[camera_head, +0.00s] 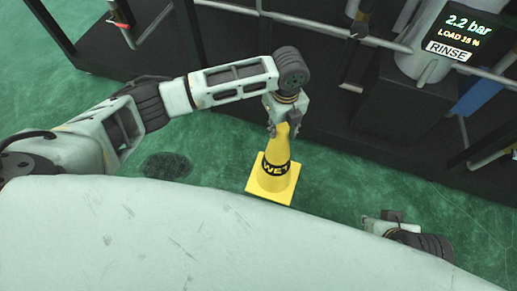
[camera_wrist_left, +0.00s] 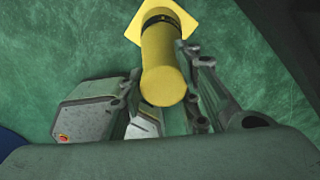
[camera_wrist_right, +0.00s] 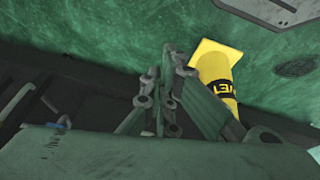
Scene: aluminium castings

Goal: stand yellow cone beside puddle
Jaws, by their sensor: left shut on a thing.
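The yellow cone (camera_head: 276,171) has a square base and a black band reading WET. My left gripper (camera_head: 284,124) is shut on its narrow top, with the base pointing down towards the green floor. I cannot tell whether the base touches the floor. In the left wrist view the cone (camera_wrist_left: 163,62) sits between the fingers. The right wrist view shows the cone (camera_wrist_right: 217,75) beyond my right gripper (camera_wrist_right: 176,60), whose fingertips are together and empty. A dark round patch (camera_head: 167,166) lies on the floor left of the cone; I cannot tell if it is the puddle.
A dark machine frame with pipes (camera_head: 330,30) stands behind the cone. A grey cylinder (camera_head: 450,35) with a display reading RINSE is at the upper right. The green floor (camera_head: 215,150) between the dark patch and the cone is clear.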

